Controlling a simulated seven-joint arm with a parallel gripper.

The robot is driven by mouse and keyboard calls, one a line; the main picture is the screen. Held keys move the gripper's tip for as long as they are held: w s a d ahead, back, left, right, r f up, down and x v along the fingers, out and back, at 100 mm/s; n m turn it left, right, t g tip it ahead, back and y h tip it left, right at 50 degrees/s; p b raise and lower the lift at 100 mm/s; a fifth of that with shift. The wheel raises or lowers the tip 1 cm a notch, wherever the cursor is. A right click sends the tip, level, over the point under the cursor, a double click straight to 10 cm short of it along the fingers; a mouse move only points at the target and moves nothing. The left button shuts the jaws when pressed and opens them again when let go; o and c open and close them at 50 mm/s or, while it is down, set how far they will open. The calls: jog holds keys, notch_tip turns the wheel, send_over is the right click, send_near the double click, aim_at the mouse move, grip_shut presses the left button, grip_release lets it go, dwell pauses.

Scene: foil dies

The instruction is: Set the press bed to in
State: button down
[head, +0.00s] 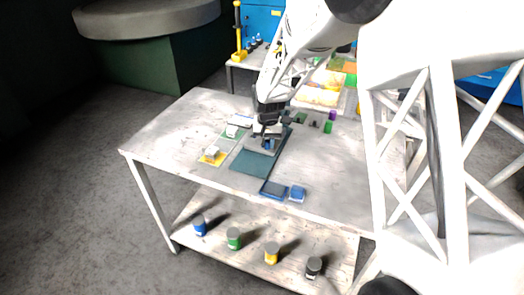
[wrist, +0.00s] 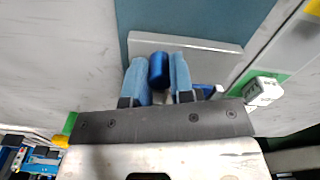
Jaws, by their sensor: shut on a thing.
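My gripper (head: 268,143) is over the middle of the table, at the press. In the wrist view its two pale blue fingers (wrist: 158,62) are shut on a dark blue upright knob (wrist: 158,72). The knob stands at the near edge of a light grey plate, which looks like the press bed (wrist: 215,58). The plate lies on a flat teal base (wrist: 220,15), whose bare part (head: 250,162) shows in front of the press in the head view. My gripper and arm hide much of the press in the head view.
A white block (head: 232,130) sits on a green mat and another (head: 212,153) on a yellow mat, left of the press. Several capped jars stand on the lower shelf (head: 250,262).

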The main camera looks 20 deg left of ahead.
jog(key=shift+w, duration=0.25)
jog(key=c, duration=1)
grip_release()
jog(key=shift+s, duration=0.25)
jog(key=shift+s, duration=0.85)
jog(key=s, duration=1)
jog(key=shift+s, duration=0.3)
notch_tip(320, 180, up, 8)
jog(key=shift+m+t, duration=0.4)
jog(key=shift+m, duration=0.2)
jog(key=shift+s+d+r, duration=0.35)
jog(key=shift+d+r, duration=1.25)
jog(key=shift+d, duration=1.7)
jog(key=shift+s+d+r, duration=0.3)
jog(key=shift+d+r, duration=1.35)
jog(key=shift+d, duration=1.7)
jog(key=shift+s+d+r, duration=0.35)
jog(key=shift+d+r, duration=1.25)
jog(key=shift+d, duration=1.7)
